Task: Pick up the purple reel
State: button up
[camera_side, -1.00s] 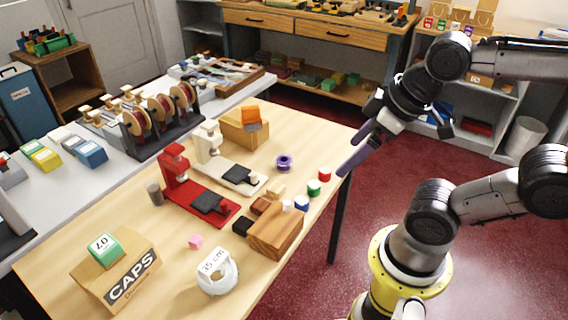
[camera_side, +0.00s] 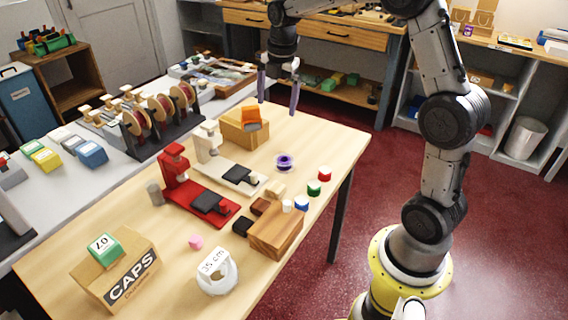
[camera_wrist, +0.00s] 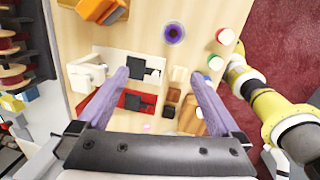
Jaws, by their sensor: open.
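The purple reel (camera_side: 284,162) lies on the wooden table, right of the white press and left of the red and green spools. In the wrist view the reel (camera_wrist: 174,33) shows near the top, beyond the fingertips and a little right of the middle between them. My gripper (camera_side: 279,108) is open and empty, high over the far end of the table, pointing down. In the side view it is beyond and above the reel, well apart from it. Its two purple-grey fingers are spread wide, also in the wrist view (camera_wrist: 160,78).
A red spool (camera_side: 324,174), a green spool (camera_side: 313,188) and a blue spool (camera_side: 302,203) stand near the reel. The white press (camera_side: 212,150), red press (camera_side: 181,178), a wooden block (camera_side: 275,234) and a box with an orange item (camera_side: 251,119) stand around it.

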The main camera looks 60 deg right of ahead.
jog(key=m+g, duration=0.1)
jog(key=g, duration=0.1)
send_over(284, 157)
jog(key=s, duration=0.1)
notch_tip(284, 157, down, 8)
jog(key=shift+y, duration=0.3)
jog(key=shift+w+a+f, duration=0.1)
jog(key=shift+a+f, duration=0.05)
jog(key=shift+f, duration=2.05)
jog(key=shift+a+f, duration=0.1)
jog(key=shift+f, duration=2.15)
jog(key=shift+w+a+f, duration=0.1)
jog(key=shift+a+f, duration=0.05)
jog(key=shift+f, duration=2.05)
jog(key=shift+c, duration=0.2)
jog(key=c, duration=1.2)
